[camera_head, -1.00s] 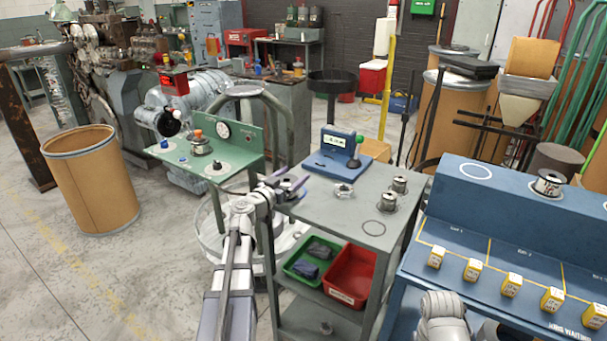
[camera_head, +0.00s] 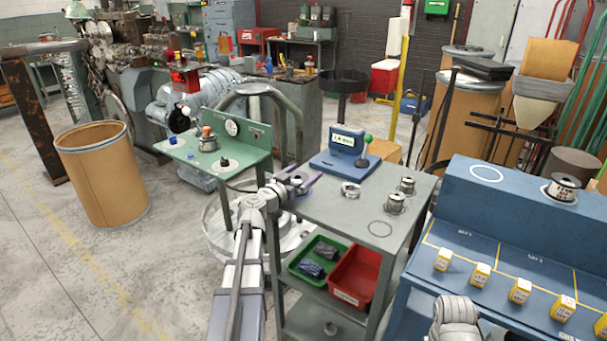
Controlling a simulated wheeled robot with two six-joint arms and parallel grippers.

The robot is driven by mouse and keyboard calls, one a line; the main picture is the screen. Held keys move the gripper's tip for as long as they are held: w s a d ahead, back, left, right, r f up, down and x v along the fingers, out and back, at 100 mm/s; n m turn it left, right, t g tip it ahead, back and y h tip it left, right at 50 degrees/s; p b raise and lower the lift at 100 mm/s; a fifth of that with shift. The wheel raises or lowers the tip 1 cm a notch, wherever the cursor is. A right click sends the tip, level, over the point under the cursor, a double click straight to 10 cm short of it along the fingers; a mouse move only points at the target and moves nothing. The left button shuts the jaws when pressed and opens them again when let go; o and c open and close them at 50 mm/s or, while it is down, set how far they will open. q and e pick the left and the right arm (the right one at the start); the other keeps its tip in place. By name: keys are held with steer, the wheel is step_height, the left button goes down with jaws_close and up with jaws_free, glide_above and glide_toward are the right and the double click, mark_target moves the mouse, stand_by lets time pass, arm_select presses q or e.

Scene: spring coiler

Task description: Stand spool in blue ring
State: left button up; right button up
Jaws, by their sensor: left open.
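Two silver wire spools stand near the right edge of the grey cart top, a nearer spool (camera_head: 395,204) and a farther spool (camera_head: 407,185). A small silver piece (camera_head: 350,189) sits left of them, in front of the blue gauge box (camera_head: 345,148). A thin dark ring outline (camera_head: 380,229) is on the cart in front of the spools and looks empty; its colour is hard to tell. Another spool (camera_head: 563,187) stands on the blue bench. My left gripper (camera_head: 300,183) is open and empty at the cart's left edge. My right gripper is out of view.
The grey cart (camera_head: 330,225) has a green bin (camera_head: 318,258) and a red bin (camera_head: 355,279) on its lower shelf. The blue bench (camera_head: 460,220) carries several yellow boxes and a pale ring (camera_head: 486,174). A green stand (camera_head: 245,160) is left of the cart.

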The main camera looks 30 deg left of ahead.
arm_select(q)
steer(key=shift+s+r, duration=0.15)
steer(key=shift+s, duration=0.05)
steer(key=s, duration=1.1)
steer(key=shift+s+a, duration=0.3)
steer(key=shift+a, duration=0.15)
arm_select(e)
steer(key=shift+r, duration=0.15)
